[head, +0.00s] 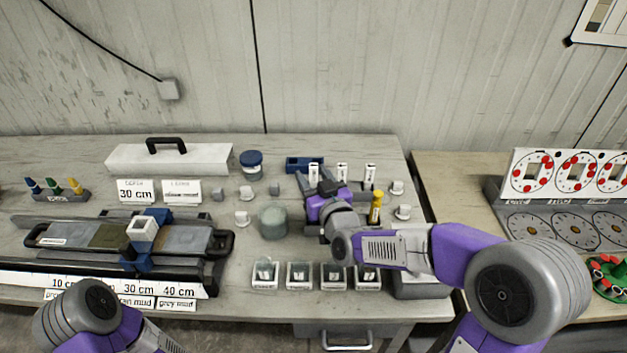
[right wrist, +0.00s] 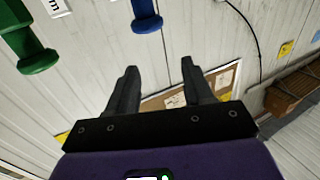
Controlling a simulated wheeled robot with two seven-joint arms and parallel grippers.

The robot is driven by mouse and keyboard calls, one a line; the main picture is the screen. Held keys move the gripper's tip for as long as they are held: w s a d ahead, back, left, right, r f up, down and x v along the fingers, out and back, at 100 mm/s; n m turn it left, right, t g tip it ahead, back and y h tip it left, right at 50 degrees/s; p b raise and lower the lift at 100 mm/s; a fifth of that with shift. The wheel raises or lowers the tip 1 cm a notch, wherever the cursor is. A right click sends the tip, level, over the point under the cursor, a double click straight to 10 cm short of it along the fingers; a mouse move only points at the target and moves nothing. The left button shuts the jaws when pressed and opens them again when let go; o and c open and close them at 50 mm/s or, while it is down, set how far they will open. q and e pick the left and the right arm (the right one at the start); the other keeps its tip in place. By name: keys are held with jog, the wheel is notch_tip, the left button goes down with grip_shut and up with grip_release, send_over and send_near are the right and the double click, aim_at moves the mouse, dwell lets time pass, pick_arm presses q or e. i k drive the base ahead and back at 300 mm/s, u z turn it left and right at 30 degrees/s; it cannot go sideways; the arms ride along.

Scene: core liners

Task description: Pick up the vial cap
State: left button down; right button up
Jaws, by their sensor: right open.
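Several labelled white vials (head: 342,173) stand in a row in a dark rack at the back of the table. Small white capped pieces (head: 403,211) stand at their right and others (head: 243,218) to the left; I cannot tell which is the vial cap. My right gripper (head: 325,184) is at the left part of the rack, in front of the vials, and hides part of it. In the right wrist view its fingers (right wrist: 158,65) are apart with nothing between them. My left arm shows at the bottom left; its gripper is out of view.
A yellow-topped vial (head: 376,207) stands right of my right wrist. Several small white trays (head: 299,276) line the front. A core liner cradle (head: 60,237) fills the left side.

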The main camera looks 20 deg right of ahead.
aim_at(396, 188)
jog(key=k, duration=1)
